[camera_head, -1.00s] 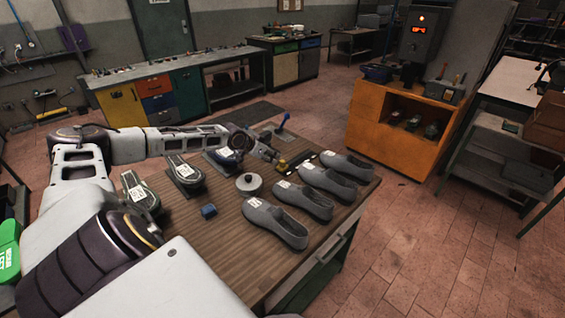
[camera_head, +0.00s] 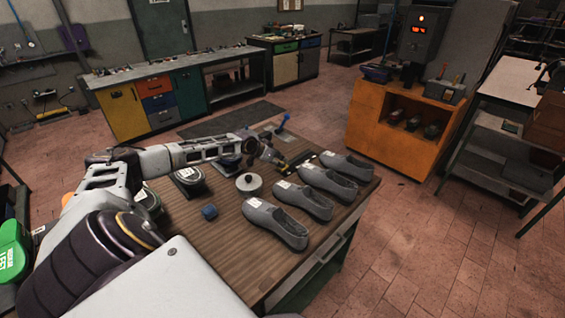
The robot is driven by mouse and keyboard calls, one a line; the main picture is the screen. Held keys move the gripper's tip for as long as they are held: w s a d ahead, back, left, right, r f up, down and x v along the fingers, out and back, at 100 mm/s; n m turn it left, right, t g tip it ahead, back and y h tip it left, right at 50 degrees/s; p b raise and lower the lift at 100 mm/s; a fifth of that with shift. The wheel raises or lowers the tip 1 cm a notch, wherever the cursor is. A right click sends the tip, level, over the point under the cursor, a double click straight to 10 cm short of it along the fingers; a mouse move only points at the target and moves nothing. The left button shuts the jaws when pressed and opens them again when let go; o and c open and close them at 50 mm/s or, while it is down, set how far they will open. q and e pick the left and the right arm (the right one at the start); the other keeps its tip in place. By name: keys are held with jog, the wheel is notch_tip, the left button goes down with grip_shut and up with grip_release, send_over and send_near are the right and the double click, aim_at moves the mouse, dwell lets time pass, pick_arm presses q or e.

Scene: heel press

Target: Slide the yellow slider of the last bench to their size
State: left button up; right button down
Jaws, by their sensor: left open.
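My left gripper (camera_head: 271,155) reaches over the far side of the wooden workbench (camera_head: 230,245), its fingers open. It is close to the small yellow slider (camera_head: 283,166), which sits at the left end of a dark rail (camera_head: 300,161). I cannot tell whether the fingers touch the slider. Several grey shoes with white tags, such as the nearest one (camera_head: 275,224), lie in a slanting row at the bench's right side. Dark devices with white labels, one of them here (camera_head: 188,178), stand along the left side, partly hidden by my arm. My right gripper is out of view.
A grey round lidded pot (camera_head: 249,184) and a small blue block (camera_head: 209,211) stand mid-bench. A blue-handled lever (camera_head: 284,121) rises at the far edge. An orange cabinet (camera_head: 368,136) stands beyond, across open tiled floor (camera_head: 400,235).

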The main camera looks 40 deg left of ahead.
pick_arm(q)
jog(key=shift+x, duration=2.4)
jog(key=shift+c, duration=0.3)
grip_shut()
